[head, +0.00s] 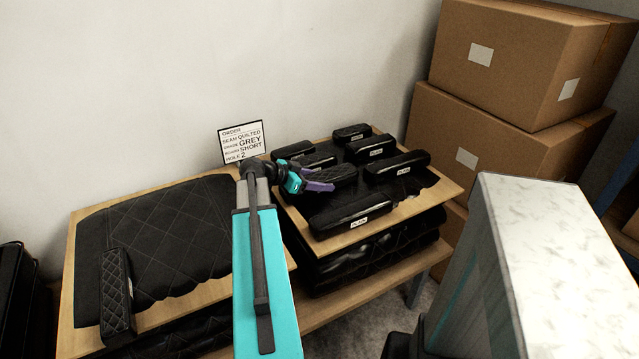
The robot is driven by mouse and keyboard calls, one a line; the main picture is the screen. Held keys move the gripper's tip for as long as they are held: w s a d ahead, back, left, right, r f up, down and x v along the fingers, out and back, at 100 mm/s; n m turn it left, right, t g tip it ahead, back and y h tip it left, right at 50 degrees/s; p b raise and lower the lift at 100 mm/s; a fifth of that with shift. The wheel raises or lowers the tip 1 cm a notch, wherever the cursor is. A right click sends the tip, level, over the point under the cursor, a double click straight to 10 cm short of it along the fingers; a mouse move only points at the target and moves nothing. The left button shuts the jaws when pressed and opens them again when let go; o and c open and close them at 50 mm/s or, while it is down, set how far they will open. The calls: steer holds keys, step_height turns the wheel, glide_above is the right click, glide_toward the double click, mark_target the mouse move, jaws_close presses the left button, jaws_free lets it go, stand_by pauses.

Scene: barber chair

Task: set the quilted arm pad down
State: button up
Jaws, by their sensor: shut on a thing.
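My gripper (322,186), teal with purple fingers, is over the left part of the right-hand board (440,190). It is shut on a black quilted arm pad (338,174), which is partly hidden by the fingers. The pad is among the other pads there; I cannot tell whether it touches the board or them. Another black quilted arm pad (117,290) lies on the left-hand stack, at its left front edge. An order card (243,142) on the wall side reads seam quilted, shade grey, board short, hole 2.
Several black pads lie on the right board, including a front one (352,214) and a right one (398,166) with white labels. The left quilted panel (165,235) is mostly bare. Cardboard boxes (500,120) stand at right; a pale block (545,260) is in the right foreground.

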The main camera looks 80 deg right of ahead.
steer(key=shift+f, duration=0.35)
steer(key=shift+f, duration=0.2)
steer(key=o, duration=1.5)
steer(key=shift+r, duration=0.2)
steer(key=b+v, duration=0.1)
steer(key=v, duration=1.1)
steer(key=shift+o, duration=0.4)
